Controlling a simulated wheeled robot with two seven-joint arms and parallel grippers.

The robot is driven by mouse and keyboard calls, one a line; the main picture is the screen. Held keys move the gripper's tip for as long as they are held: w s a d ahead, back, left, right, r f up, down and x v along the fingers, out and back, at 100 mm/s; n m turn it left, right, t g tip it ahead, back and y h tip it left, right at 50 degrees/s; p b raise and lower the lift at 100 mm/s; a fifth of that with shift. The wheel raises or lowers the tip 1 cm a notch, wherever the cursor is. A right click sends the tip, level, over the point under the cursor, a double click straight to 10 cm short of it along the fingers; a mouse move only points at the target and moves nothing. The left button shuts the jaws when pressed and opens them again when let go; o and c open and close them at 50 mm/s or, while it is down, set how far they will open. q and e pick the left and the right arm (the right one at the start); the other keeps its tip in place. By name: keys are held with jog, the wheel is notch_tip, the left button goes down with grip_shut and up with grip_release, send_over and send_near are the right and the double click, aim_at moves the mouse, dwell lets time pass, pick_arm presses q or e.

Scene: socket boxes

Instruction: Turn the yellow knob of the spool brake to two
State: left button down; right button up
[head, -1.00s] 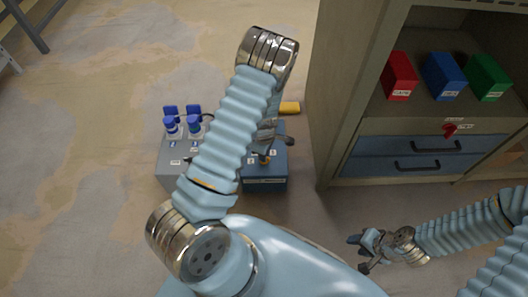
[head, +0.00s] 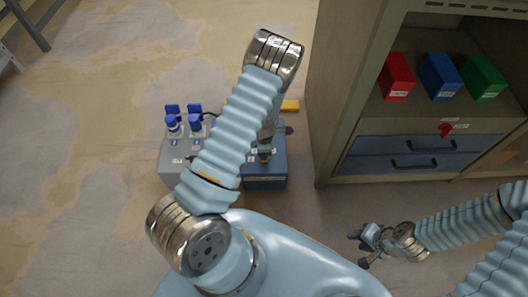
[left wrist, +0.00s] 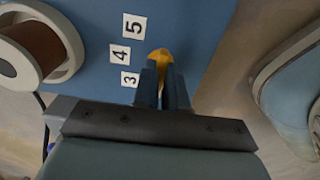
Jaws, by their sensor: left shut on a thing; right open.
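The spool brake is a blue box (head: 265,182) on the floor, mostly behind my left arm in the head view. In the left wrist view its blue face (left wrist: 205,20) carries white labels 3, 4 and 5 in a row. The label for two is not visible, and the knob's pointing direction is hard to tell. My right gripper (head: 365,246) is open and empty at the lower right of the head view.
A spool (left wrist: 35,45) with a white rim and brown core sits left of the labels. A grey box (head: 173,165) with blue plugs stands left of the blue box. A cabinet (head: 328,150) with blue drawers stands close on the right. The left floor is clear.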

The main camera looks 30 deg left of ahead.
pick_arm(q)
jog(key=c, duration=1.2)
grip_release()
notch_tip(320, 180, up, 14)
jog(key=p, duration=0.3)
jog(key=shift+f, duration=0.15)
jog(key=s+d+f+m+g+p, duration=0.1)
jog(key=s+d+f+m, duration=0.2)
jog(key=s+m, duration=0.3)
jog(key=s+d+f+m, duration=0.3)
jog(key=s+f+m, duration=0.1)
jog(key=s+m, duration=0.15)
jog(key=s+d+m+h, duration=0.1)
jog(key=d+m, duration=0.2)
jog(key=s+d+r+m+t+h, duration=0.1)
jog(key=d+m, duration=0.3)
jog(key=s+d+r+m+h, duration=0.1)
jog(key=d+m+h, duration=0.1)
jog(key=d+m, duration=0.2)
jog(key=shift+s+r+t+p, duration=0.2)
jog(key=shift+s+t+p, duration=0.1)
jog(key=shift+t+p, duration=0.1)
